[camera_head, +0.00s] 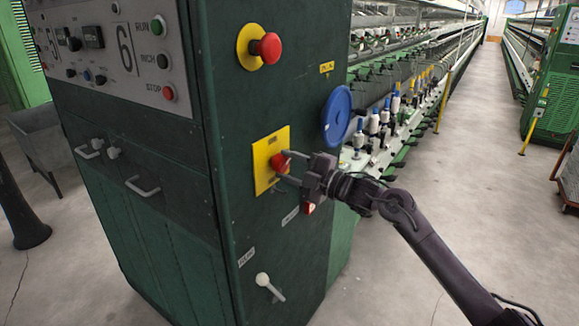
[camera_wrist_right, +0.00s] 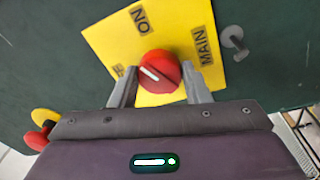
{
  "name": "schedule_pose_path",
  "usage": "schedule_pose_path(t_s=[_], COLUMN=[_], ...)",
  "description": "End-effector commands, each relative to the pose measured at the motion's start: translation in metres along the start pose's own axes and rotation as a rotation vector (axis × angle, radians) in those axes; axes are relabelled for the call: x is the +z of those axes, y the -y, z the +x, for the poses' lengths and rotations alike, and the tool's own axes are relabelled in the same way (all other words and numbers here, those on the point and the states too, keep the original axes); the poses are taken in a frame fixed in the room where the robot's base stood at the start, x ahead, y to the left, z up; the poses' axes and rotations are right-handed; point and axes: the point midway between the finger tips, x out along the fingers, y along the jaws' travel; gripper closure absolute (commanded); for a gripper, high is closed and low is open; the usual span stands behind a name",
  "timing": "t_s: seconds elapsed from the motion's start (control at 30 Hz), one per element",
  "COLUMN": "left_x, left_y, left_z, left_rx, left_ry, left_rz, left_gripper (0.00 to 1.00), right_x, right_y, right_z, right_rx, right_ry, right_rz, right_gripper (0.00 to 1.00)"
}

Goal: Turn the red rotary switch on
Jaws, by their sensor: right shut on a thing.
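The red rotary switch (camera_head: 279,162) sits on a yellow plate (camera_head: 263,150) on the side of the dark green machine cabinet. My right gripper (camera_head: 283,166) is at the switch, with one finger on either side of the red knob. In the right wrist view the knob (camera_wrist_right: 163,66) sits between the two fingers, and its white mark slants to the upper left. The plate (camera_wrist_right: 185,18) shows the words ON and MAIN, and a partly hidden label at its left that ends in F. My left gripper is not in view.
A red mushroom button (camera_head: 268,48) on a yellow disc is above the switch. A blue disc (camera_head: 337,115) stands off the cabinet's right edge. A white-knobbed lever (camera_head: 265,281) is lower down. Open floor (camera_head: 470,190) lies to the right.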

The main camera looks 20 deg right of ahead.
Motion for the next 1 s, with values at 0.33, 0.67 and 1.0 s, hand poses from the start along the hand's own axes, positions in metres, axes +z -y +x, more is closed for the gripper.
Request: schedule_pose_path(t_s=[0.33, 0.67, 1.0], left_x=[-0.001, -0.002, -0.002], left_y=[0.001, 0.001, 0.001], left_z=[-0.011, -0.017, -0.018], left_rx=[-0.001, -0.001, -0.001], left_ry=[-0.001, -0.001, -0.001], left_rz=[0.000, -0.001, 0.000], left_gripper=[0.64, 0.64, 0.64], right_x=[-0.001, -0.001, -0.001], right_y=[0.001, 0.001, 0.002], right_z=[0.000, 0.000, 0.000], right_rx=[0.017, 0.026, 0.029], right_ry=[0.019, 0.029, 0.032], right_rz=[0.290, 0.446, 0.488], right_gripper=[0.80, 0.80, 0.80])
